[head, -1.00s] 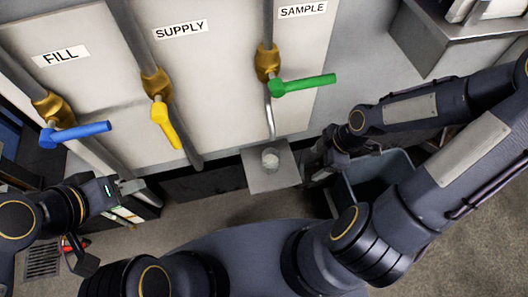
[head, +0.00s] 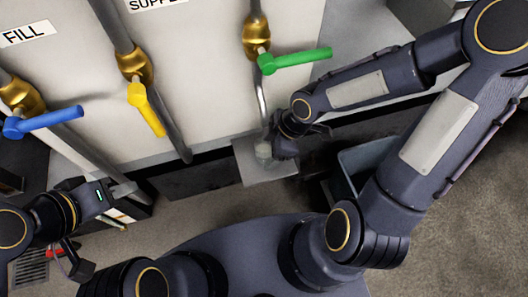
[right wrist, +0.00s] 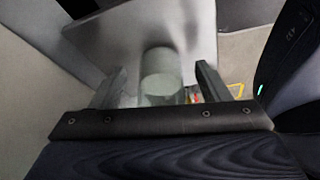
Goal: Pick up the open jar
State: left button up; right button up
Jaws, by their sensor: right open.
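The small pale, translucent jar (head: 263,151) stands on a square grey metal shelf (head: 262,175) beneath the spout of the SAMPLE line. My right gripper (head: 276,147) is at the jar's right side and hides part of it in the head view. In the right wrist view the jar (right wrist: 161,72) sits between the two spread fingers, with a gap visible on each side. The right gripper is open and not closed on the jar. My left gripper (head: 124,189) is far to the left, away from the jar; its fingers are too small to read.
A green lever (head: 295,60) and its pipe are just above the right gripper. A yellow lever (head: 146,108) and a blue lever (head: 42,122) are further left on the panel. A grey open bin (head: 362,163) stands right of the shelf, below my right arm.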

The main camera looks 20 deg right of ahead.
jog(key=shift+w+a+f+b, duration=0.2)
jog(key=shift+a+f+b, duration=0.35)
jog(key=shift+a, duration=0.3)
jog(key=c, duration=1.1)
